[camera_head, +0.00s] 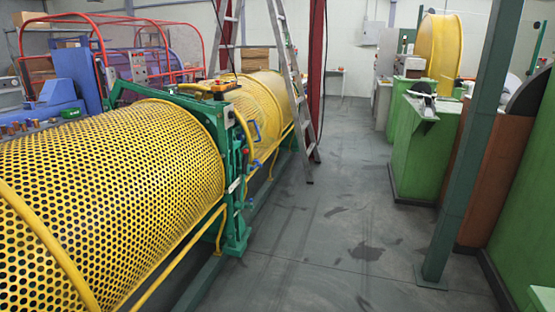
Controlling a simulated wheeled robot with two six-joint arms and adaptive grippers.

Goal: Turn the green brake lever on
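A green upright frame (236,190) stands between two yellow perforated drum guards of the strander, at the centre left. A slanted green bar (140,86) joins the frame's top and reaches left over the near guard. I cannot tell which green part, if any, is the brake lever, or its position. Small blue handles (256,131) show on the right side of the frame. Neither of my grippers is in view.
The near yellow guard (120,190) fills the left. A stepladder (290,80) stands beside the far guard. Green cabinets (420,150) and a green post (470,140) line the right. The grey floor aisle (330,220) between is clear.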

